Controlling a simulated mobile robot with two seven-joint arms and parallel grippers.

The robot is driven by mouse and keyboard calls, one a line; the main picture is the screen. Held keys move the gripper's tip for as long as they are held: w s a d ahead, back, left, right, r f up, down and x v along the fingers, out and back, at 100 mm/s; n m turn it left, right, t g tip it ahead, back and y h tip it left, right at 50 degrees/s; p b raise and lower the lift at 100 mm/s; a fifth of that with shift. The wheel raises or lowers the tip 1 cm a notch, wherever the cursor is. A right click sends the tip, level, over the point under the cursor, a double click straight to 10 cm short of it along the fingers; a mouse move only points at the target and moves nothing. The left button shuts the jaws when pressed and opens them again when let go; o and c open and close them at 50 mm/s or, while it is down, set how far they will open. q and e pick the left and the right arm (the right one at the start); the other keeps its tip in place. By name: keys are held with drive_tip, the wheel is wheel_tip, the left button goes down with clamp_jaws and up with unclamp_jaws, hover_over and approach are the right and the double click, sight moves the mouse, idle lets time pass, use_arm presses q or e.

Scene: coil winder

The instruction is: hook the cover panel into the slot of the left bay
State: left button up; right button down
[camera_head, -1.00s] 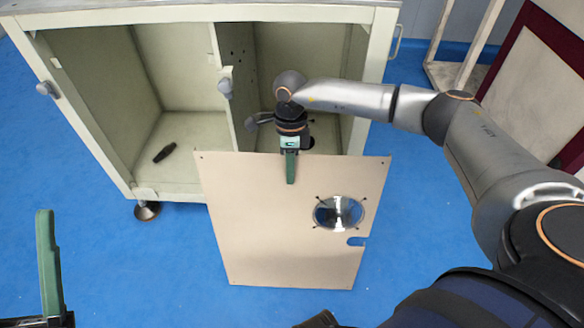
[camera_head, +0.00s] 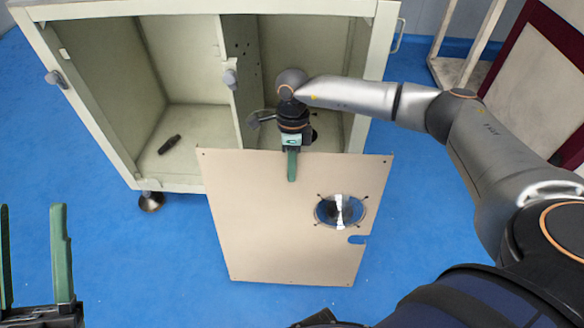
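The cover panel (camera_head: 270,220) is a flat beige sheet with a round window and a small notch near its right edge. It hangs upright, slightly tilted, in front of the cabinet. My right gripper (camera_head: 291,168) is shut on the panel's top edge, one green finger showing on the near face. The left bay (camera_head: 190,80) of the cabinet is open; its slot cannot be made out. The panel stands outside the cabinet, in front of the right bay (camera_head: 305,55) and the divider. My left gripper (camera_head: 34,255) is at the lower left, fingers wide apart and empty.
A dark tool-like object (camera_head: 169,144) lies on the left bay's floor. The cabinet (camera_head: 90,110) has knobs on its frame and a round foot (camera_head: 151,201). A dark red and white board (camera_head: 540,80) stands at the right. The blue floor (camera_head: 130,260) is clear at lower left.

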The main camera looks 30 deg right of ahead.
use_arm(q)
drive_tip(key=shift+w+f, duration=0.1)
use_arm(e)
drive_tip(key=shift+a+r, duration=0.1)
drive_tip(key=shift+r, duration=0.1)
use_arm(q)
drive_tip(key=shift+w+a+f+n+y, duration=0.1)
drive_tip(key=shift+w+f+n+y, duration=0.55)
drive_tip(key=shift+f+y, duration=0.2)
use_arm(e)
drive_tip(key=shift+r, duration=0.15)
use_arm(q)
drive_tip(key=shift+w+f+n+p, duration=0.1)
drive_tip(key=shift+f+n+p, duration=0.1)
drive_tip(key=shift+n+p, duration=0.1)
use_arm(e)
drive_tip(key=shift+s, duration=0.1)
use_arm(q)
drive_tip(key=shift+w+a+f+n+g+y, duration=0.1)
drive_tip(key=shift+w+f+n+g+y, duration=0.1)
drive_tip(key=shift+w+f+n+y, duration=0.25)
drive_tip(key=shift+w+a+f+g+y, duration=0.1)
drive_tip(key=shift+f+g+y, duration=0.15)
drive_tip(key=shift+f, duration=0.4)
use_arm(e)
drive_tip(key=shift+s+a+r, duration=0.1)
drive_tip(key=shift+a+r, duration=0.05)
drive_tip(key=shift+r, duration=0.05)
use_arm(q)
drive_tip(key=shift+y, duration=0.25)
